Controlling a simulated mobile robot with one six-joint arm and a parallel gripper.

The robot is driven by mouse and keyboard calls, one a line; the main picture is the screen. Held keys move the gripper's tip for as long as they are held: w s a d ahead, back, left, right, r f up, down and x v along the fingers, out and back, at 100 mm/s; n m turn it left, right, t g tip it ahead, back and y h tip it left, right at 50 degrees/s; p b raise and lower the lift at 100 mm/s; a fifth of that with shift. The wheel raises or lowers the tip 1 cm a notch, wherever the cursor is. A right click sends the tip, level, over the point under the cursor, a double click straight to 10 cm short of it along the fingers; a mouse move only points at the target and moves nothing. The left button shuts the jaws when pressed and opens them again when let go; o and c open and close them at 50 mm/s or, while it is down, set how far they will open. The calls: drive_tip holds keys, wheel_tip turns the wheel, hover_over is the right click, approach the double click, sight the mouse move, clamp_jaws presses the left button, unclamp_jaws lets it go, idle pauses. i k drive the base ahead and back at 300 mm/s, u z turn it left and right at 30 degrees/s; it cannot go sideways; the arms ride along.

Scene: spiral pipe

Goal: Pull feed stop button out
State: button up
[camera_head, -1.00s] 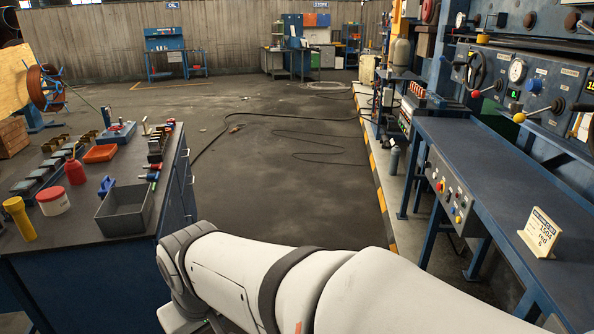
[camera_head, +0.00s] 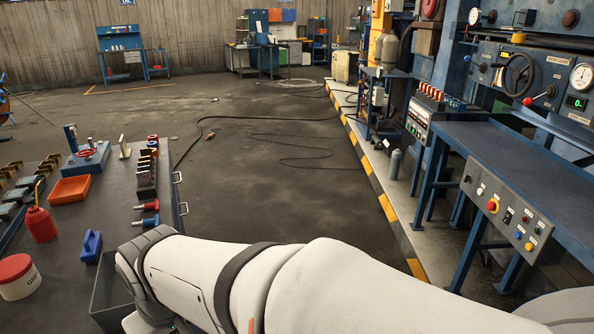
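A red mushroom-shaped button (camera_head: 493,205) with yellow around its base sits on the grey control panel (camera_head: 507,216) along the front of the blue bench at right. It looks like the feed stop button, but the labels are too small to read. I cannot tell whether it is pressed in or out. Several smaller buttons and lamps share the panel. My white arm crosses the bottom of the view, well apart from the panel, its far end at lower left. My gripper is out of view.
A dark workbench (camera_head: 110,210) at left carries a red can (camera_head: 40,222), an orange tray (camera_head: 70,190) and a grey bin (camera_head: 108,290) partly behind my arm. A cable (camera_head: 240,118) lies on the open floor (camera_head: 270,185). A yellow-black edge strip (camera_head: 386,208) borders the right-hand benches.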

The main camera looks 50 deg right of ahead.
sight(491, 206)
drive_tip(key=z, duration=0.1)
drive_tip(key=i, duration=0.3)
drive_tip(key=z, duration=2.7)
drive_tip(key=i, duration=1)
